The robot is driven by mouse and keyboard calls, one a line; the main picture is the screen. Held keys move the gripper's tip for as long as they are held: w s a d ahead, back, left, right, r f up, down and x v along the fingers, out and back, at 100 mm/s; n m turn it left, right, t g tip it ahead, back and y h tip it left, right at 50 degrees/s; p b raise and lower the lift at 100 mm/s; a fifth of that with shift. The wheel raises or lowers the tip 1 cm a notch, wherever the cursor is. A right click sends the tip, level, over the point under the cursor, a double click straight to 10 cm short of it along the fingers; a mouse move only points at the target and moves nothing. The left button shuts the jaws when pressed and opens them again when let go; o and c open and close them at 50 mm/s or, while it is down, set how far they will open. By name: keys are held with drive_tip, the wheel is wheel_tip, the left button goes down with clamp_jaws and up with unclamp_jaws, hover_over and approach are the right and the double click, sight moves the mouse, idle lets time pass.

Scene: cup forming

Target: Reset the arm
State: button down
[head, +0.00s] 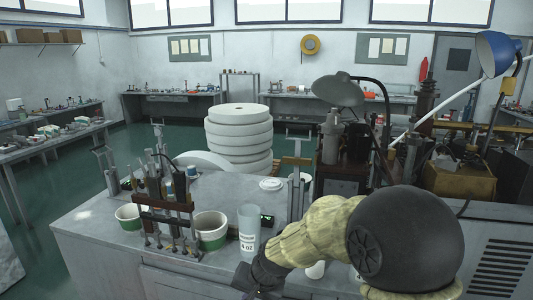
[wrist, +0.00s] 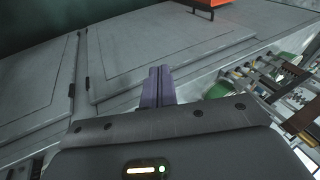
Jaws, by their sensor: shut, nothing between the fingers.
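My arm reaches in from the lower right of the head view. My gripper (head: 250,284) is low in front of the counter's front edge, beside the labelled cup. In the wrist view my gripper's two purple fingers (wrist: 159,72) are shut together with nothing between them. Behind them are grey cabinet panels (wrist: 180,45). In the head view the fingertips are small and dark, at the bottom edge.
The grey counter (head: 85,225) holds a tool rack (head: 165,205), green-banded cups (head: 211,238) (head: 128,220), a labelled cup (head: 249,225) and a white lid (head: 271,184). White rolls (head: 239,135) stand behind. A lamp and machinery (head: 340,145) crowd the right.

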drive_tip(key=s+d+n+h, duration=0.1)
drive_tip(key=s+d+h, duration=0.1)
drive_tip(key=s+d, duration=0.5)
drive_tip(key=s+d+n+h+p, duration=0.1)
drive_tip(key=s+d+h, duration=0.1)
drive_tip(key=s+d, duration=0.5)
drive_tip(key=d, duration=0.6)
drive_tip(key=shift+r+g, duration=0.2)
drive_tip(key=shift+g, duration=0.2)
